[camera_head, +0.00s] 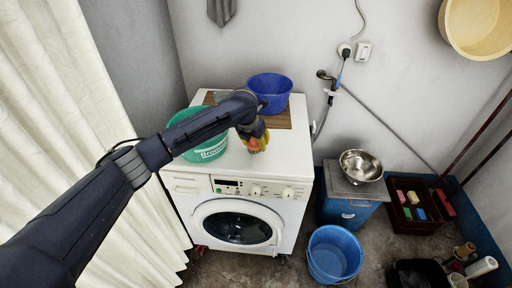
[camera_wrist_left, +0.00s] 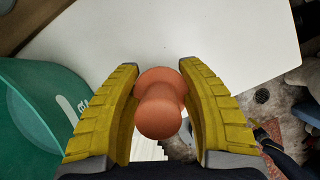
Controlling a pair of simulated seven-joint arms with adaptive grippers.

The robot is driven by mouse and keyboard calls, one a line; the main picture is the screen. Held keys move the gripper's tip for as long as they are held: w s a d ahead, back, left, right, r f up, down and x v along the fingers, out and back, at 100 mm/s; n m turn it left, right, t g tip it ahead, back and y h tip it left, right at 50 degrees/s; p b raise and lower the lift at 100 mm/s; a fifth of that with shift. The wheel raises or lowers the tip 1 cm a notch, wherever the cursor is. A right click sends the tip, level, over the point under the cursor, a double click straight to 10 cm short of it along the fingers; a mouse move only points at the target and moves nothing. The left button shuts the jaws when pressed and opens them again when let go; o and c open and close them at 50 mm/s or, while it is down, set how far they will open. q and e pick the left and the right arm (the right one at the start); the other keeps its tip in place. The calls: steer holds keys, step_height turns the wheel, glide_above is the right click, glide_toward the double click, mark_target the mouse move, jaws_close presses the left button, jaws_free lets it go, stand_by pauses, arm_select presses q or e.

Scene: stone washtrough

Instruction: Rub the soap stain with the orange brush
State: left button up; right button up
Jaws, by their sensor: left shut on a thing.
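My left gripper (camera_head: 254,141) is over the white top of the washing machine (camera_head: 283,166), in front of the blue basin. Its yellow fingers (camera_wrist_left: 160,100) are shut on the orange brush (camera_wrist_left: 160,103), whose round knob handle shows between them in the left wrist view. The brush's underside is hidden there, so I cannot tell whether it touches the white top. In the head view only a small orange patch shows at the fingertips. I cannot make out the soap stain in either view. My right gripper is not in view.
A green basin (camera_head: 213,153) stands close left of my left gripper; it also shows in the wrist view (camera_wrist_left: 35,115). A blue basin (camera_head: 270,84) stands behind on a brown board. A metal bowl (camera_head: 361,166), blue bucket (camera_head: 334,255) and soap crate (camera_head: 414,225) are at the right.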

arm_select(q)
steer(key=shift+r, duration=2.05)
steer(key=shift+r, duration=0.1)
